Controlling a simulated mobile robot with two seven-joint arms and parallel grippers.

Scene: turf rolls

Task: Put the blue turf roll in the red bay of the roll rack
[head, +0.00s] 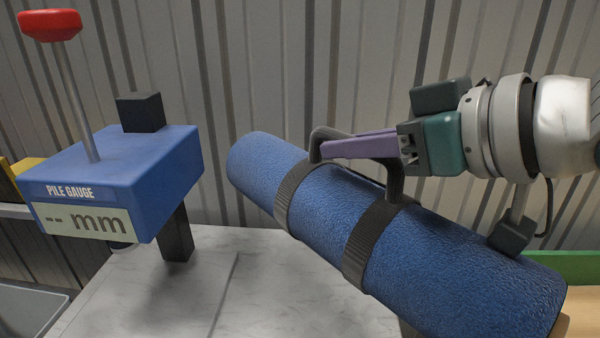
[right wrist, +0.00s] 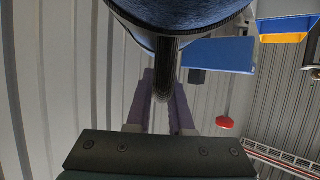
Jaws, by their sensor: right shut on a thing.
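The blue turf roll (head: 450,262) lies slantwise across the right half of the head view, its far left end higher in the picture. Two dark straps go around it, joined by a carry handle (head: 397,182). My right gripper (head: 325,150), with purple fingers, is shut on this handle above the roll. In the right wrist view, the handle (right wrist: 165,72) is between the fingers, with the roll (right wrist: 185,12) at the top edge. Whether the roll touches the surface below is unclear. I cannot make out the rack's red bay. My left gripper is not in view.
A blue pile gauge (head: 125,175) with a red knob (head: 50,25) stands left of the roll. A pale worktop (head: 190,290) lies below, clear between gauge and roll. A green edge (head: 583,266) shows at right, a grey bin (head: 25,308) at lower left. A corrugated wall is behind.

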